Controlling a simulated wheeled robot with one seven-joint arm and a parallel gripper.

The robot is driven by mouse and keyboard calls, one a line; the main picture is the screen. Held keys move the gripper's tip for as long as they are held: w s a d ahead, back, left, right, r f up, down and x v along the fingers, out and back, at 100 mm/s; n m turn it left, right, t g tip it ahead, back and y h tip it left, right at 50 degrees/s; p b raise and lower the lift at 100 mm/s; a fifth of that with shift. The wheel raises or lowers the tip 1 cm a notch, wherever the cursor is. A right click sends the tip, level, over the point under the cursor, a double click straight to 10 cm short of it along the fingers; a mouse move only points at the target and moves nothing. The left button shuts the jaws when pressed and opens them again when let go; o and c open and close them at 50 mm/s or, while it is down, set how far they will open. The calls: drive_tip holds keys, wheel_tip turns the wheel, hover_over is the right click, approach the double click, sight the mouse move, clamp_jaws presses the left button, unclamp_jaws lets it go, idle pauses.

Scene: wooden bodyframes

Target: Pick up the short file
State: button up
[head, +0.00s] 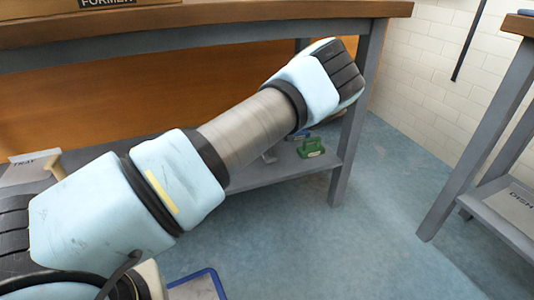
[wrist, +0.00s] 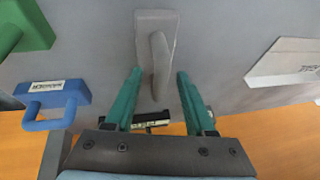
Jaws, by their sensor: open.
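My gripper (wrist: 159,74) is open in the wrist view, with its two teal fingers apart. A grey block with a raised grey handle (wrist: 160,62) lies ahead of it, and the handle shows between the fingertips. I cannot tell whether the fingers touch it. A dark piece with a small pale label (wrist: 150,122) shows partly between the finger bases. I cannot tell for certain which thing is the short file, as no readable label names it. In the head view my arm hides the gripper.
On the grey lower shelf (head: 262,178), a green handled block (head: 311,147) sits near the bench leg. The wrist view shows a blue handled block (wrist: 52,103) at left and a white lettered plate (wrist: 290,62) at right. Blue floor is clear between the benches.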

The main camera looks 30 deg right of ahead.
drive_tip(key=shift+c, duration=0.3)
clamp_jaws()
drive_tip(key=shift+r, duration=0.1)
idle(0.9)
